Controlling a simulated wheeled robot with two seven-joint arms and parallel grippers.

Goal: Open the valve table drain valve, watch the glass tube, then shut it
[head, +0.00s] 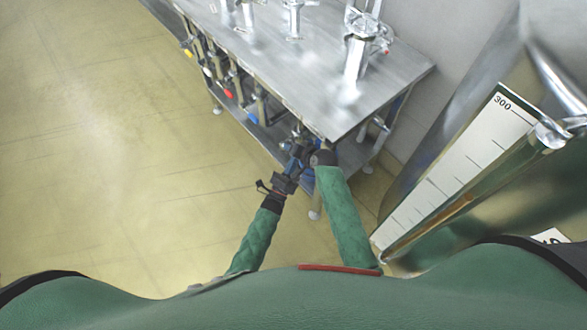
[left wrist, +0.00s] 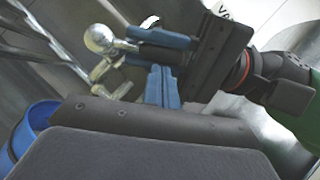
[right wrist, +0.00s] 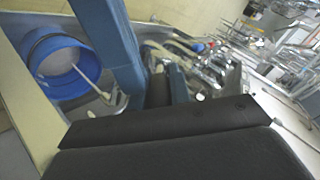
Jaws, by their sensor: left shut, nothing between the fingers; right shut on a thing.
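The steel valve table (head: 330,100) stands ahead in the head view, with drain pipework under its near edge. My right gripper (head: 304,156) is at that corner, shut on a metal valve part. The glass tube (head: 440,218) runs along a white scale marked 300 on the right, with an amber streak inside. The valve's open or shut state is unclear.
Several drain pipes with yellow, red and blue handles (head: 228,93) line the table's left side. A blue bucket (right wrist: 65,62) is below, with a pipe end near it. A big steel tank (head: 450,120) stands close on the right. The floor on the left is clear.

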